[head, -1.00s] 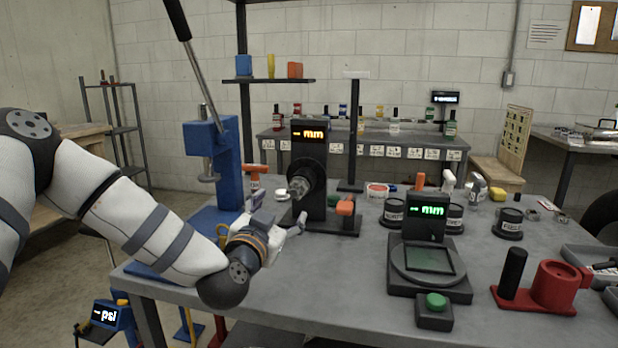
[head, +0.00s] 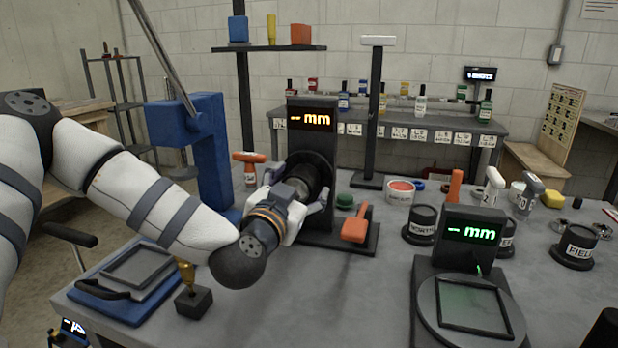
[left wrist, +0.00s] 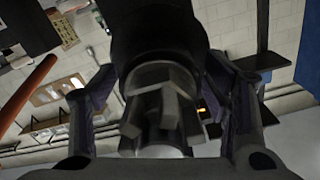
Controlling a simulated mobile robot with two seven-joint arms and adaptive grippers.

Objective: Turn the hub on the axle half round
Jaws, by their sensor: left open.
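The hub stands on a black stand with an orange "mm" display (head: 308,117). In the head view its dark round body (head: 316,172) shows behind my left gripper (head: 312,198), which covers its front. In the left wrist view the dark cylinder (left wrist: 158,38) fills the top middle, with a grey metal jawed end (left wrist: 160,92) below it. My left gripper (left wrist: 168,100) is open, one finger on each side of this metal end. Gaps seem to show between fingers and metal; I cannot tell whether either touches.
A blue press (head: 200,145) stands left of the stand. An orange-handled tool (head: 356,225) lies on the stand's base, close to the gripper's right. A scale with a green "mm" display (head: 470,232) is at front right.

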